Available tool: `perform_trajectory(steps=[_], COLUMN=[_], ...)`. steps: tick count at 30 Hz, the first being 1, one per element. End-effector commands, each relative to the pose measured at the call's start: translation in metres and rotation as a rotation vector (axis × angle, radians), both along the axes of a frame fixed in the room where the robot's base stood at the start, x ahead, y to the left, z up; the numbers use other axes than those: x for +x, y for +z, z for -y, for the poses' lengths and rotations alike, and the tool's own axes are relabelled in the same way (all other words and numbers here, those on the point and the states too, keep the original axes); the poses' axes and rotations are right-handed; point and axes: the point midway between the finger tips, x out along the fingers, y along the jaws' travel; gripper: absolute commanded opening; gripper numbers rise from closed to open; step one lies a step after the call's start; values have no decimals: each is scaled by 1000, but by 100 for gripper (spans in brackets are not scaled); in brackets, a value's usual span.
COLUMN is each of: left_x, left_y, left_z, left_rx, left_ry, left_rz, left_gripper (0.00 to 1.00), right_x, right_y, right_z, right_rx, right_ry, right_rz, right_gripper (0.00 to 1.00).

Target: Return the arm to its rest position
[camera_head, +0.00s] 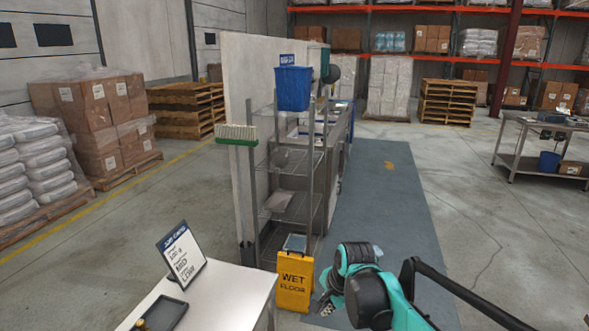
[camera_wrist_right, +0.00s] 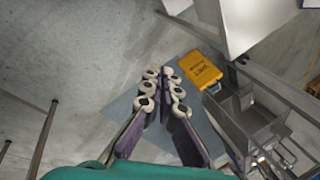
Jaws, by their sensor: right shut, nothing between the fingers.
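My right arm, teal and black, comes in at the bottom right of the head view. Its gripper (camera_head: 326,306) hangs low beside the yellow wet floor sign (camera_head: 294,285), partly hidden behind the wrist. In the right wrist view the two fingers of this gripper (camera_wrist_right: 162,78) lie close together, shut and empty, pointing down over the floor. The yellow sign (camera_wrist_right: 191,69) shows there just right of the fingertips, apart from them as far as I can tell. My left gripper is not in view.
A white table (camera_head: 226,297) with a tilted sign card (camera_head: 181,256) and a dark tray (camera_head: 160,313) stands at lower left. A wire rack (camera_head: 290,180) with a blue bin (camera_head: 293,88) stands ahead. A metal bench (camera_head: 520,160) is at far right. Open floor lies between.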

Motion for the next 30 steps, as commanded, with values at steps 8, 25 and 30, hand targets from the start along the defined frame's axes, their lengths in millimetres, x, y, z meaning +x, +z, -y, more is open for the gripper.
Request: perform_trajectory(steps=[8, 25, 30], left_x=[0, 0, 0], left_y=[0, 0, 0], left_z=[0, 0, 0], left_rx=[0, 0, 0], left_ry=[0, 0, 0], left_rz=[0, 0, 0], left_gripper=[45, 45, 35], right_x=[-108, -212, -211], right_y=[21, -18, -18], right_z=[55, 98, 98], right_rx=[-244, -611, -610], right_ry=[406, 878, 878], right_rz=[192, 342, 342], right_gripper=[0, 0, 0])
